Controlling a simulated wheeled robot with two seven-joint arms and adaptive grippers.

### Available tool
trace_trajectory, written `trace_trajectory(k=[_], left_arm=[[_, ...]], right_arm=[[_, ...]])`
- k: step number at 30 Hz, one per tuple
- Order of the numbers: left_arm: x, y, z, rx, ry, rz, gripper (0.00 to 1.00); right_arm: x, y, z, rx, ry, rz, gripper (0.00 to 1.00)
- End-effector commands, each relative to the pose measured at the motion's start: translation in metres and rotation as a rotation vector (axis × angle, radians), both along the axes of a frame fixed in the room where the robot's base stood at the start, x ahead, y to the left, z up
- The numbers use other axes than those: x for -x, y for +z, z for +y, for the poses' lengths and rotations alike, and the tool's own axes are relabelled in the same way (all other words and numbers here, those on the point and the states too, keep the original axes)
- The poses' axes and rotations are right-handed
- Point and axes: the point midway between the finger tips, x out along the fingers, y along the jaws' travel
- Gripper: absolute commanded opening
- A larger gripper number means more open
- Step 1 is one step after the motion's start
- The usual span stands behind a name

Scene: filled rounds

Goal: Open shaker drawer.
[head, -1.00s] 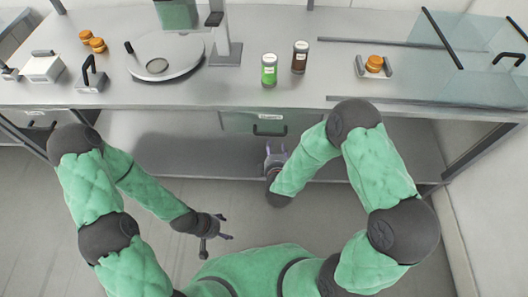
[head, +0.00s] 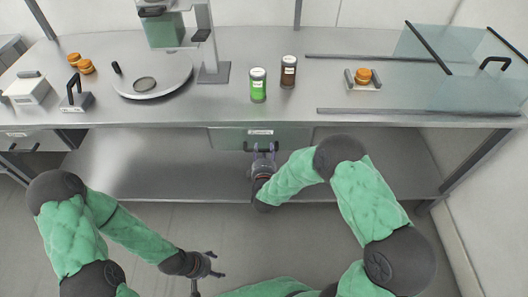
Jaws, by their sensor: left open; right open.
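My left gripper (head: 212,265) is open and empty, low over the floor in front of the counter.
Another drawer with a dark handle (head: 24,149) is under the counter's left end. On the counter (head: 210,106) stand a green-filled shaker (head: 258,85), a brown-filled shaker (head: 288,72), a round plate machine (head: 178,72) and a glass case (head: 450,90). A lower shelf (head: 150,165) runs beneath.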

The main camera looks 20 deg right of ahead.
Motion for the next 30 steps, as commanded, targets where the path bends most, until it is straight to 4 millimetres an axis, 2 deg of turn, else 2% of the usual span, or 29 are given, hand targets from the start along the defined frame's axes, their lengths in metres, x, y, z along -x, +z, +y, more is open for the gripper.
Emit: trace_trajectory(k=[6, 14, 15, 18, 20, 30], left_arm=[[0.0002, -0.0055, 0.0000, 0.000, 0.000, 0.000, 0.69], [0.0002, -0.0052, 0.0000, 0.000, 0.000, 0.000, 0.69], [0.0002, -0.0052, 0.0000, 0.000, 0.000, 0.000, 0.69], [0.0002, -0.0052, 0.0000, 0.000, 0.000, 0.000, 0.69], [0.0001, -0.0052, 0.0000, 0.000, 0.000, 0.000, 0.69], [0.0000, -0.0041, 0.0000, 0.000, 0.000, 0.000, 0.69]], right_arm=[[-0.0133, -0.0034, -0.0041, 0.000, 0.000, 0.001, 0.48], [-0.0143, -0.0029, -0.0043, 0.000, 0.000, 0.001, 0.48], [-0.0143, -0.0029, -0.0043, 0.000, 0.000, 0.001, 0.42], [-0.0142, -0.0029, -0.0043, 0.000, 0.000, 0.001, 0.14], [-0.0141, -0.0030, -0.0042, 0.000, 0.000, 0.001, 0.00], [-0.0136, -0.0034, -0.0042, -0.001, 0.000, 0.002, 0.00]])
